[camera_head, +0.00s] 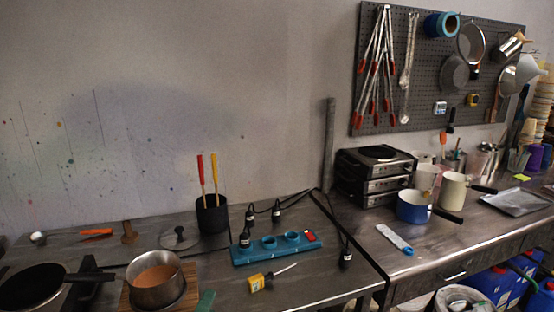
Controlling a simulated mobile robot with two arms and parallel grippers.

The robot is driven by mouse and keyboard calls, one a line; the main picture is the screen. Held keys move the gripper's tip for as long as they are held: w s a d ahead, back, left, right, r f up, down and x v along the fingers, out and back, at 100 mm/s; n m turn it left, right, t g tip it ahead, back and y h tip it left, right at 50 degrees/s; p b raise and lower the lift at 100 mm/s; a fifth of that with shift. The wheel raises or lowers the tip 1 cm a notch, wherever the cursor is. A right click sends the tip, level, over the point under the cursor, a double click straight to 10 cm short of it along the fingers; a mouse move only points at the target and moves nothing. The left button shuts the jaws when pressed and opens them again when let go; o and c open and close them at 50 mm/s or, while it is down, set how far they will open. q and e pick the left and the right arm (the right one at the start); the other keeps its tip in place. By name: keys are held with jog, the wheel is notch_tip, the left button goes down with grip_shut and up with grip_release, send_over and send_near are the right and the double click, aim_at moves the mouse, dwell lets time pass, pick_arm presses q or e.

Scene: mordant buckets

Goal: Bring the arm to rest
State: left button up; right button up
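Neither of my grippers and neither of my arms can be made out in the head view. A steel saucepan (155,288) with orange-brown liquid stands on a wooden board (190,297) at the lower left. A black frying pan (30,290) is left of it, its handle pointing right. A dark upright shape (88,272) stands by that handle, and I cannot tell what it is.
A blue socket strip (277,254) with black plugs and cables lies mid-bench. A yellow-handled tool (257,282) lies before it. A black cup (212,216) holds two tools. On the right bench are stacked hotplates (372,190), a blue pot (412,212) and a tray (517,203).

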pick_arm(q)
jog(key=s+a+f+n+g+y, duration=0.4)
jog(key=s+a+f+n+g, duration=0.35)
jog(key=s+f+n, duration=0.5)
jog(key=s+d+f+n+g+h, duration=0.1)
jog(key=s+f+n+g, duration=0.25)
jog(key=s, duration=0.35)
jog(key=s+d+f+n+g+h, duration=0.1)
jog(key=s+f+n+g, duration=0.25)
jog(key=s, duration=0.45)
notch_tip(320, 180, down, 23)
jog(key=m+g, duration=0.1)
jog(key=s+a+f+g, duration=0.1)
jog(key=s+a+f, duration=0.2)
jog(key=s+f, duration=1.5)
jog(key=shift+s+a, duration=0.15)
